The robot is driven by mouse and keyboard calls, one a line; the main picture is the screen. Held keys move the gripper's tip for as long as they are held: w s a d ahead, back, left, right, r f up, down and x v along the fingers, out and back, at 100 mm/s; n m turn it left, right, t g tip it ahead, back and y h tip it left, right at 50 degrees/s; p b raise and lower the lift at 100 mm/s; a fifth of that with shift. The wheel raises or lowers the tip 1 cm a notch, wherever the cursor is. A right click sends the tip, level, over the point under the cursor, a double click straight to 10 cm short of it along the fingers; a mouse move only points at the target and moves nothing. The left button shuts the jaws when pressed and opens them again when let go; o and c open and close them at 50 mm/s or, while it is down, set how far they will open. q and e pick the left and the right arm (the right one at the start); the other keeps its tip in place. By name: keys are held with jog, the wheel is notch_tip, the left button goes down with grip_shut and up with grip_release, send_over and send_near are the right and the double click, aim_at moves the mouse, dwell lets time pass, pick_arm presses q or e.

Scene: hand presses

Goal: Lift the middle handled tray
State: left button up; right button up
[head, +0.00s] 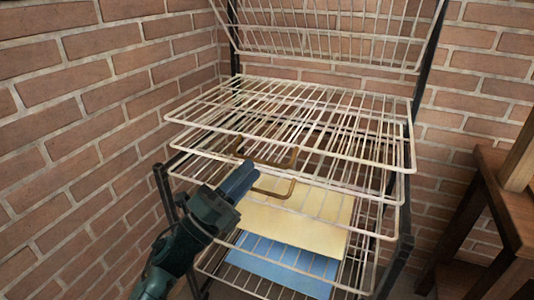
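A wire rack holds several pale wire trays, one above another. A brown looped handle (293,187) is at the front of the stack, left of centre. It appears to belong to a tray (350,189) just below the top flat one, though the overlapping wires make this hard to tell. My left gripper (246,177) reaches up from the lower left, and its dark blue fingers overlap the left side of the handle. The fingers look close together, but whether they grip the handle is not clear. My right gripper is out of view.
A further wire tray (330,35) is tilted up against the back. A yellow sheet (300,218) and a blue sheet (280,268) lie on lower levels. Brick walls (90,90) stand left and behind. A wooden frame (500,205) is at the right.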

pick_arm(q)
jog(key=x, duration=0.6)
jog(key=shift+c, duration=0.2)
grip_shut()
jog(key=shift+r, duration=0.1)
